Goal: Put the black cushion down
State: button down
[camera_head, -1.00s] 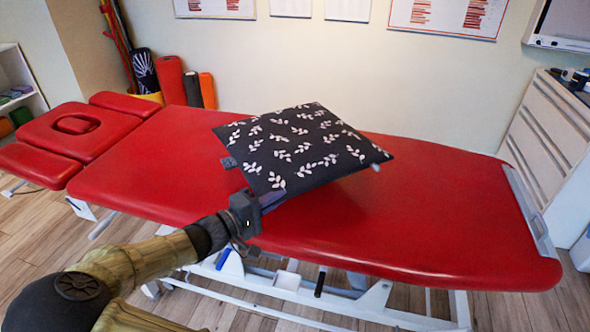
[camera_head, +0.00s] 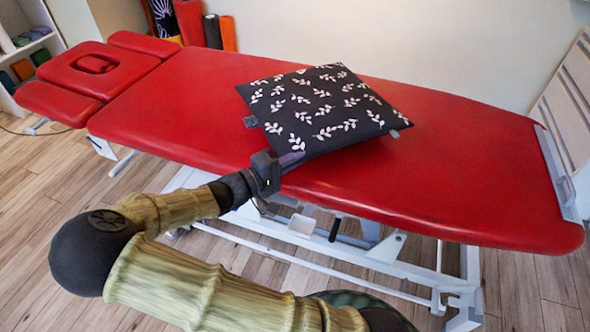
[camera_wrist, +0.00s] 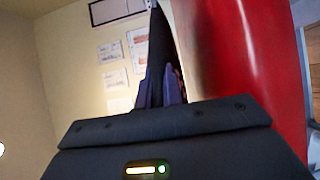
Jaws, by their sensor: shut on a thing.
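The black cushion (camera_head: 322,112) with pale leaf sprigs is over the middle of the red treatment table (camera_head: 460,172) in the head view. My gripper (camera_head: 292,162) is shut on the cushion's near edge. In the wrist view the cushion (camera_wrist: 157,62) shows edge-on as a dark strip between the fingers of my gripper (camera_wrist: 160,92). The table's red surface (camera_wrist: 238,60) is close beside it there. The cushion's underside is hidden, so I cannot tell how much of it touches the table.
The table's headrest with a face hole (camera_head: 80,72) is at the left. Rolled mats (camera_head: 190,22) stand behind it against the wall. A white slatted unit (camera_head: 570,95) is at the right. The red surface is bare on both sides of the cushion.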

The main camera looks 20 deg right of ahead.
aim_at(291, 182)
jog(key=shift+f+b, duration=0.55)
jog(key=shift+f, duration=1.3)
jog(key=c, duration=1.5)
grip_release()
jog(key=shift+c, duration=0.2)
jog(key=shift+s+a, duration=0.15)
jog(key=shift+a, duration=0.4)
jog(key=p+v, duration=0.2)
jog(key=v, duration=0.9)
jog(key=shift+d, duration=0.1)
